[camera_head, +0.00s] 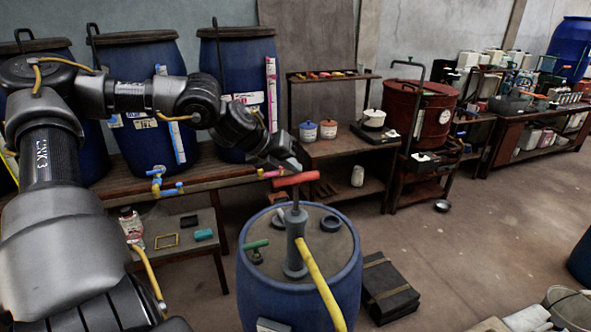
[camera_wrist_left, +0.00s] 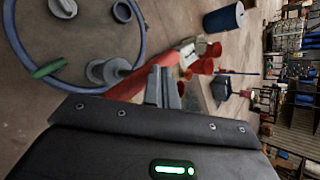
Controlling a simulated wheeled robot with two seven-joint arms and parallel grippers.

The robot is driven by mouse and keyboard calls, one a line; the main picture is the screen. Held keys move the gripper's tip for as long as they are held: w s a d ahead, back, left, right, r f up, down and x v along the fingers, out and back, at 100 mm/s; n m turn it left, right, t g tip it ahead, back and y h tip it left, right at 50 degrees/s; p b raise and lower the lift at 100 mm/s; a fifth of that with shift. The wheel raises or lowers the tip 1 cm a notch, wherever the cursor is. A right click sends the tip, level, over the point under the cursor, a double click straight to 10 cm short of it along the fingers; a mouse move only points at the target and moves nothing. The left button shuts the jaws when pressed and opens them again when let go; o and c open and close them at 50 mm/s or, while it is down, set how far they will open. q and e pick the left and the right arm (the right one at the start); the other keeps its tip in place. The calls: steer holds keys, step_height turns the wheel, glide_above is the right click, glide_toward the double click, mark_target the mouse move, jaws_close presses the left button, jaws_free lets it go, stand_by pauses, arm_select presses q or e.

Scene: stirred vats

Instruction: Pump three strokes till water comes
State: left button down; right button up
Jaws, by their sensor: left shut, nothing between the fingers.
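The pump is a grey upright cylinder (camera_head: 295,250) on the lid of a blue drum (camera_head: 300,300). Its red T-handle (camera_head: 296,180) stands on a short length of rod above the cylinder. A yellow hose (camera_head: 318,280) slopes down from the pump; I see no water. My left gripper (camera_head: 290,165) is at the red handle, coming from the upper left, shut with nothing between its fingers. In the left wrist view the fingers (camera_wrist_left: 163,85) lie close against the red handle (camera_wrist_left: 150,68); I cannot tell whether they touch. My right gripper is not in view.
Several blue vats (camera_head: 140,100) stand on a bench at the left. A low table (camera_head: 180,240) with small items is left of the drum. A black case (camera_head: 388,288) lies right of it. A red vat (camera_head: 418,115) stands behind. The floor at the right is mostly clear.

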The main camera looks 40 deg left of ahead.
mark_target(292, 176)
arm_select(q)
steer(key=shift+r+p, duration=1.6)
steer(key=shift+r, duration=1.45)
